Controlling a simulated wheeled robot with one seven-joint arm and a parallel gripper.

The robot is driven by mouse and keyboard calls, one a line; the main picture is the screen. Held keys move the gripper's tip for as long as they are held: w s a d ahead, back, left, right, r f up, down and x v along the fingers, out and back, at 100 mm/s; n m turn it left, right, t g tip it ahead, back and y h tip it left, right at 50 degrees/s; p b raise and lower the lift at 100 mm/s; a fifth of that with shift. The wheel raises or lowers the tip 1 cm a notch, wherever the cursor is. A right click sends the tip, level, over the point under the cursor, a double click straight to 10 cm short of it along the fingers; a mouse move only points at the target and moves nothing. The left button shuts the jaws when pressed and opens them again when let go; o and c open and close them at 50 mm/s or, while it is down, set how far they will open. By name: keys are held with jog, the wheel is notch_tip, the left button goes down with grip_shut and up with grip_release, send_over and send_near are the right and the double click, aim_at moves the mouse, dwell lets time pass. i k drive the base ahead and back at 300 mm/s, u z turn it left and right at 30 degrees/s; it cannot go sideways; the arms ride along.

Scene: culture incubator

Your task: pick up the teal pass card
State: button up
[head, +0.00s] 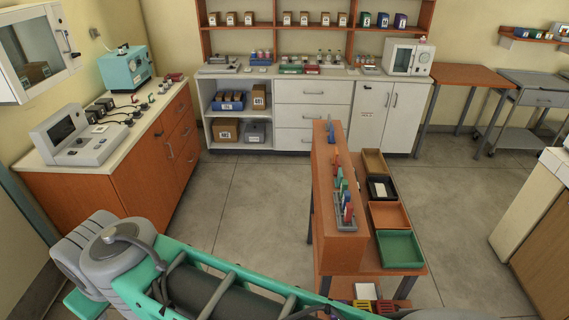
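Several small upright coloured pieces, red, green and blue, stand in a row along the narrow orange raised shelf (325,215) in the middle of the room. One of them, a green-to-teal piece (340,178), may be the teal pass card; it is too small to tell for sure. The nearer pieces stand in a grey rack (345,226). My teal and grey arm crosses the bottom left, in front of the shelf. My gripper is not visible.
Beside the raised shelf, a lower orange top holds several trays, including a green tray (400,249) and an orange tray (388,214). An orange cabinet (110,205) with instruments stands left. White cabinets (312,115) line the back. Grey floor (250,200) lies open between them.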

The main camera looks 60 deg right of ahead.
aim_at(338, 183)
jog(key=i, duration=1.45)
jog(key=z, duration=3)
jog(key=i, duration=1.5)
jog(key=u, duration=0.45)
